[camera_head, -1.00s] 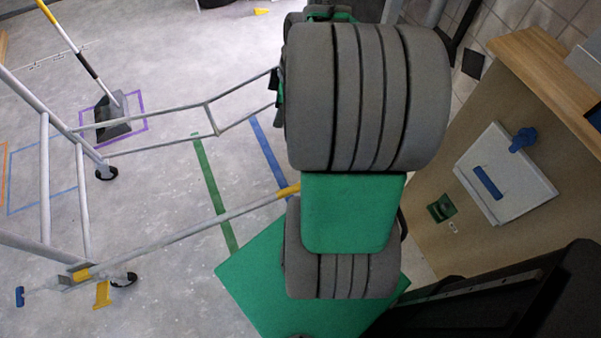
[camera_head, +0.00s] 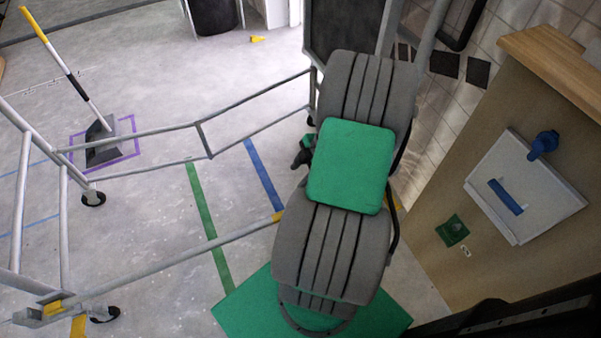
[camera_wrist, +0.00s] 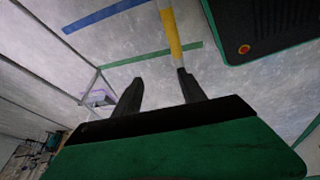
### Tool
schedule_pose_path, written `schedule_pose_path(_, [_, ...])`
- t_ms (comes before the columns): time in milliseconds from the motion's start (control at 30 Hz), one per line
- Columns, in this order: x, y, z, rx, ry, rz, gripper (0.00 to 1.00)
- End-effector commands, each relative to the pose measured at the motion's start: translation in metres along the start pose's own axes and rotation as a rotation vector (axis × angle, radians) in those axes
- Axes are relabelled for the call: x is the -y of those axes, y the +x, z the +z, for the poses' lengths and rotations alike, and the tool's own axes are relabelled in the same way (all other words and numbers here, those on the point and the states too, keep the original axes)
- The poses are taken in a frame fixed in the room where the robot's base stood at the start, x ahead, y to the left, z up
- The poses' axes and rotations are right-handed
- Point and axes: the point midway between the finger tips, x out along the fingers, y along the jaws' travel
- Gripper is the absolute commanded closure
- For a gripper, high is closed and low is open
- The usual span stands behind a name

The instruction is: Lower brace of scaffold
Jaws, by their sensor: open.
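The scaffold's pale metal end frame (camera_head: 62,225) stands at the left on castors. A straight metal brace with yellow sections (camera_head: 170,260) runs from its lower corner to the right and passes behind my arm. A jointed brace (camera_head: 209,155) runs higher up, bent at its middle joint. In the wrist view, a yellow section of a bar (camera_wrist: 171,32) comes down from the top edge to the right fingertip. My gripper (camera_wrist: 157,76) is open, its dark fingers apart. The bar lies by the right finger; I cannot tell whether they touch. My arm hides the brace's right part.
A wooden cabinet (camera_head: 450,200) with a white panel and blue handle (camera_head: 507,197) stands at the right. A dustpan with a striped pole (camera_head: 100,145) is on the floor inside purple tape. Green tape (camera_head: 205,215) and blue tape (camera_head: 262,175) mark open floor between the braces.

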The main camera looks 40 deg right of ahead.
Motion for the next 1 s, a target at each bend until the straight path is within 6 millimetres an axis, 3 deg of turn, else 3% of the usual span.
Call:
schedule_pose_path(100, [0.0,-0.0003,-0.0001,0.0,0.0,0.0,0.53])
schedule_pose_path(667, [0.0001,-0.0005,-0.0002,0.0,0.0,-0.001,0.99])
schedule_pose_path(1000, [0.0001,-0.0005,-0.0002,0.0,0.0,-0.001,1.0])
